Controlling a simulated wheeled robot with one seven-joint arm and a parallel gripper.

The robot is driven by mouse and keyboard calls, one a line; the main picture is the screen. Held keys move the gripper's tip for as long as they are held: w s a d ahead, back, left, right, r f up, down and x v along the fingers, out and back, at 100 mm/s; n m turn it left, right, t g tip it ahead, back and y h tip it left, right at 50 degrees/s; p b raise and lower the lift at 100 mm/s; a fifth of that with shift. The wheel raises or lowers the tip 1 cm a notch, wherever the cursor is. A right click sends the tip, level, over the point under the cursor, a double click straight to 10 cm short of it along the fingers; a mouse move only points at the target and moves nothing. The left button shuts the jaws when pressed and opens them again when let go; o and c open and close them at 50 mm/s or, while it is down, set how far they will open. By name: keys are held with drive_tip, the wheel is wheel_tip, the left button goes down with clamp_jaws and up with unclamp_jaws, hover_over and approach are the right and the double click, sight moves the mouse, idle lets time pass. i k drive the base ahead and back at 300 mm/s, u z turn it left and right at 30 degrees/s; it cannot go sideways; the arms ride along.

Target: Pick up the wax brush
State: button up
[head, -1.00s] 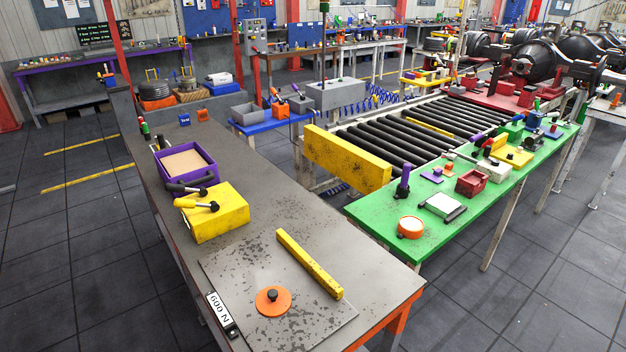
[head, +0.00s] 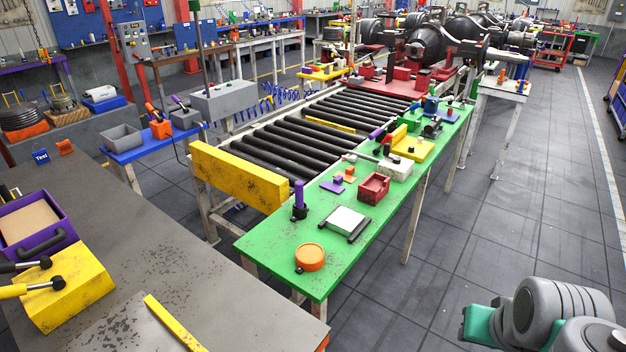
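I cannot tell for sure which thing is the wax brush. An upright purple handle on a dark foot (head: 299,200) stands at the near left edge of the green bench (head: 275,270), and its shape could be a brush. A round orange tin or lid (head: 310,257) lies near that bench's front corner. Yellow-handled and black-handled tools (head: 35,288) with dark knobs lie on a yellow block (head: 75,290) at the left. My gripper is not in view; only grey and green links of my arm show at the lower right.
A roller conveyor (head: 300,145) with a yellow end beam (head: 240,178) runs behind the green bench. A white pad (head: 346,220), a red box (head: 373,188) and other small parts crowd that bench. A grey table (head: 150,260) fills the lower left. The floor at right is open.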

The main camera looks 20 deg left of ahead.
sight(299, 185)
drive_tip(key=i, duration=3.1)
drive_tip(key=u, duration=5.6)
